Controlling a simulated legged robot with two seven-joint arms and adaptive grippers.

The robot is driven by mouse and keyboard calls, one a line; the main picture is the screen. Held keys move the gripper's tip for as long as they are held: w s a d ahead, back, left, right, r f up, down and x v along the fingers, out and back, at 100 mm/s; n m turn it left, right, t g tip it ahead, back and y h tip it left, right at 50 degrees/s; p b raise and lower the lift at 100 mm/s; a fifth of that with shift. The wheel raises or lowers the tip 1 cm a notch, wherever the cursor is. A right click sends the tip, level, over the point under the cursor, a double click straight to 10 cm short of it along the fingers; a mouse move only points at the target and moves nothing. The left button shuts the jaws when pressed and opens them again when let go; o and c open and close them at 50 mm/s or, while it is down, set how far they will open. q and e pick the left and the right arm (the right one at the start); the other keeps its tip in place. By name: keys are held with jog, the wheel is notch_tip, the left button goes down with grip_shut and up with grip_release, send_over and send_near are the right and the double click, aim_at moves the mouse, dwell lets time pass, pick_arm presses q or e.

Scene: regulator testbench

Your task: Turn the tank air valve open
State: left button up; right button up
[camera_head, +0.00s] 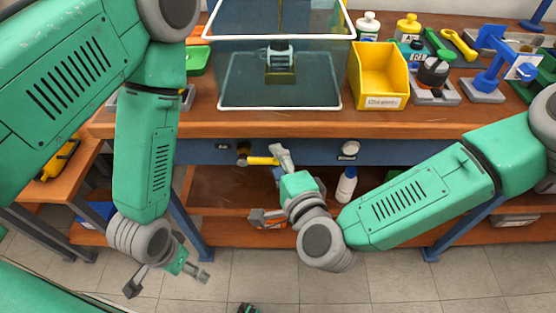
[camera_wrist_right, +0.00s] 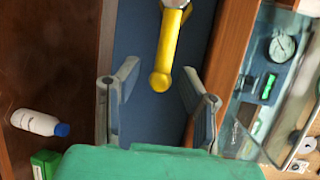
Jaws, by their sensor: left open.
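The tank air valve has a yellow lever handle (camera_head: 262,160) on the blue panel under the bench edge. Its round hub is at the left end, and the handle points right. In the right wrist view the yellow handle (camera_wrist_right: 168,50) comes down from the top, its rounded end between the fingertips' lines. My right gripper (camera_head: 281,158) is at the handle's right end; its fingers are apart, one on each side in the wrist view (camera_wrist_right: 161,82). I cannot tell any contact. My left gripper (camera_head: 168,276) is open and empty, low at the left, away from the valve.
A clear tank (camera_head: 230,88) with a gauge inside stands on the bench (camera_head: 150,124) above the valve. A round white knob (camera_head: 349,149) sits right on the same panel (camera_head: 395,148). A yellow bin (camera_head: 378,70) stands beside the tank. A white bottle (camera_head: 345,187) is on the lower shelf.

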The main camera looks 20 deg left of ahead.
aim_at(261, 159)
jog(key=shift+a, duration=0.5)
jog(key=shift+a+f, duration=0.15)
jog(key=shift+a, duration=0.9)
jog(key=c, duration=0.5)
jog(key=shift+a, duration=0.25)
grip_shut()
jog(key=shift+w+d+f, duration=0.1)
jog(key=shift+d+f, duration=0.05)
jog(key=shift+d, duration=0.75)
pick_arm(q)
jog(key=shift+w+a+f, duration=0.1)
jog(key=shift+a+f, duration=0.15)
jog(key=shift+a, duration=0.35)
jog(key=shift+a+f, duration=0.2)
jog(key=shift+a, duration=0.35)
